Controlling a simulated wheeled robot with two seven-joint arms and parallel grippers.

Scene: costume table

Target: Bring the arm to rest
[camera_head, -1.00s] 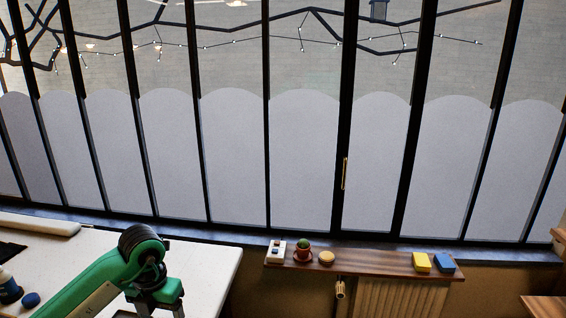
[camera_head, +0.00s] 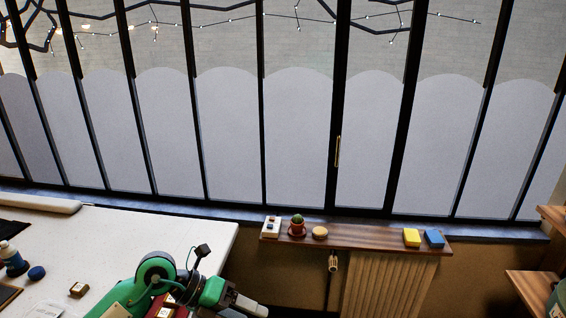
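My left arm (camera_head: 155,274), green with dark joints, is bent over the right front part of the white table. Its gripper (camera_head: 250,308) points right and down, past the table's right edge, at the bottom of the picture. The fingertips are small and partly cut off, so I cannot tell whether they are open or shut. I see nothing clearly held in them. My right gripper is not in view.
A wooden shelf (camera_head: 365,238) with a potted cactus (camera_head: 297,225) and blocks stands before the windows. Wooden shelving (camera_head: 535,285) is at right.

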